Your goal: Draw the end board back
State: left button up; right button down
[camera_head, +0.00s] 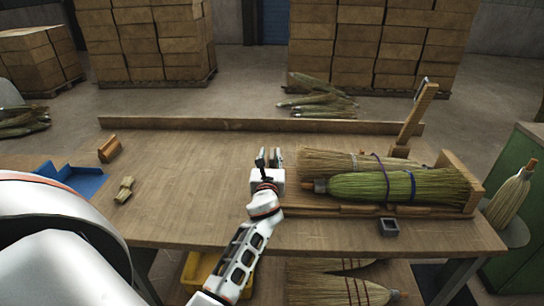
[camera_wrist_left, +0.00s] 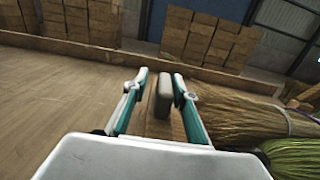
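An upright wooden board (camera_head: 460,172) stands at the right end of the wooden cradle on the bench, against the broom bristles; it looks like the end board. A straw-coloured broom (camera_head: 335,160) and a green broom (camera_head: 400,186) lie side by side in the cradle. My left gripper (camera_head: 268,158) is over the bench just left of the brooms. In the left wrist view its fingers (camera_wrist_left: 161,80) are apart, with a grey rounded block (camera_wrist_left: 163,98) between them, nearer the right finger. I cannot tell whether they touch it. My right gripper is not in view.
A tilted wooden lever (camera_head: 416,115) rises behind the brooms. A small dark square cup (camera_head: 389,227) sits at the bench's front edge. A blue tray (camera_head: 75,180), a brown block (camera_head: 109,149) and a small tan piece (camera_head: 124,190) lie left. The bench's middle-left is clear.

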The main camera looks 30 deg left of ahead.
pick_arm(q)
jog(key=shift+d, duration=0.1)
jog(key=v, duration=1.2)
jog(key=shift+s, duration=0.1)
dwell(0.4)
